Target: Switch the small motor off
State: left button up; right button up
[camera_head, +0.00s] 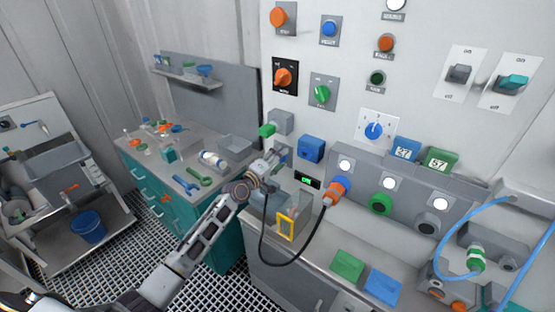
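I cannot tell for sure which part is the small motor. A small black display (308,181) with lit green text, which seems to read ON, sits on the panel's lower ledge. Above it is a blue box-shaped part (311,149). A grey box (281,122) with a green knob (267,130) juts from the panel's left edge. My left gripper (275,158) is at the panel's left edge, just below that grey box and left of the blue part. Its fingers are small and blurred against the panel, so I cannot tell whether they touch anything. My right gripper is not in view.
An orange and blue plug (338,189) with a black cable (291,263) hangs near my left gripper. A clear bin with a yellow frame (287,226) stands below. Rotary knobs (285,77) and toggle switches (459,74) fill the panel. A teal workbench (206,225) with tools stands left.

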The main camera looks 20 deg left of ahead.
pick_arm(q)
jog(key=v, duration=1.2)
dwell(0.9)
dwell(0.4)
